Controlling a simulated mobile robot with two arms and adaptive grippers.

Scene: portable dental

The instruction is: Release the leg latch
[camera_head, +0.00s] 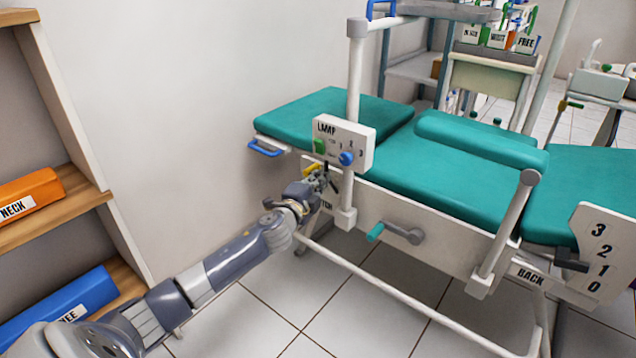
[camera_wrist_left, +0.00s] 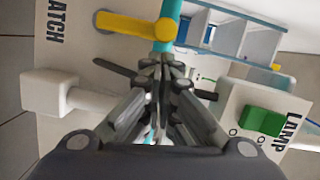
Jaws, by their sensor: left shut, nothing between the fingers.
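The leg latch is a yellow lever (camera_wrist_left: 136,27) at the top of the left wrist view, beside the partly cut-off "LATCH" lettering (camera_wrist_left: 54,35). In the head view the yellow lever (camera_head: 311,168) shows just above my left gripper (camera_head: 324,180), below the lamp box. My left gripper is shut and empty. Its fingertips also show in the left wrist view (camera_wrist_left: 172,70), just below the lever's rounded end. I cannot tell whether they touch it. In the head view my gripper hides part of the lettering. My right gripper is not in view.
The white lamp box (camera_head: 343,145) with green and blue controls sits close above my gripper, on a white post (camera_head: 356,70). A crank (camera_head: 400,233) is to the right. The green padded chair (camera_head: 440,175) lies behind. A wooden shelf (camera_head: 60,215) stands left.

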